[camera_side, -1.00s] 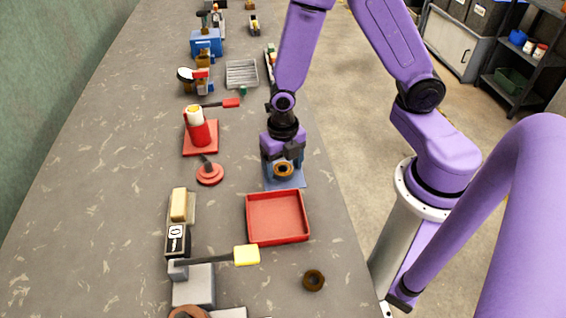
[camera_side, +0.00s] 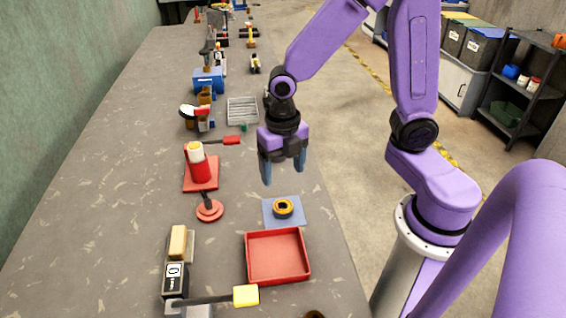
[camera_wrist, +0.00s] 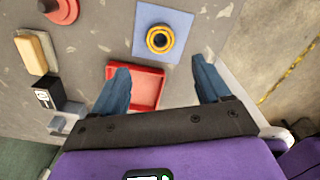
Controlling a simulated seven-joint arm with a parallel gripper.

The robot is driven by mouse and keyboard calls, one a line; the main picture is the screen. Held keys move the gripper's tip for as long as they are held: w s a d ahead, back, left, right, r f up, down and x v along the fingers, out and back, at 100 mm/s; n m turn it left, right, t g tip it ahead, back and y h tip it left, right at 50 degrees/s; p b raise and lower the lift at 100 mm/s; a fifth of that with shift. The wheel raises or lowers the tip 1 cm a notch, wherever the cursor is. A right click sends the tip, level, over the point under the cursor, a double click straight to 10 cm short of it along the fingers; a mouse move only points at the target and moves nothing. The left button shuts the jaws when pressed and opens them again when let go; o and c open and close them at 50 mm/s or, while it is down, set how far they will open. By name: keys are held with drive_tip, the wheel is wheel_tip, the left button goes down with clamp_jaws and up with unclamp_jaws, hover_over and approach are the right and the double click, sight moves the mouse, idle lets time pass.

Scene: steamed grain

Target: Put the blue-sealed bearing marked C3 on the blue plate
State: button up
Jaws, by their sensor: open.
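A ring-shaped bearing (camera_side: 283,208) with a yellow-orange outer face and a dark centre lies flat on the blue plate (camera_side: 270,220). In the wrist view the bearing (camera_wrist: 160,39) rests near the middle of the blue plate (camera_wrist: 181,22). Its seal colour and any C3 mark cannot be read. My gripper (camera_side: 283,172) is open and empty, raised above the bench, clear of the bearing. Its two blue fingers (camera_wrist: 161,68) are spread wide in the wrist view. A second, brown ring (camera_side: 314,314) is mostly cut off at the bottom edge of the side view.
A red tray (camera_side: 249,272) sits just in front of the plate. A yellow-handled tool (camera_side: 246,296), a black device (camera_side: 174,275) and a red disc-based stand (camera_side: 209,211) are to the left. A grey slatted tray (camera_side: 242,111) lies farther back.

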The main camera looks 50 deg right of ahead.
drive_tip(key=s+d+r+m, duration=0.1)
drive_tip(key=s+r+m, duration=0.2)
drive_tip(key=s+m, duration=0.5)
drive_tip(key=s+d+r+m, duration=0.1)
drive_tip(key=s+r+m, duration=0.2)
drive_tip(key=s+m, duration=0.5)
drive_tip(key=shift+r+m, duration=0.15)
drive_tip(key=shift+m, duration=1.25)
drive_tip(key=shift+w+d, duration=0.1)
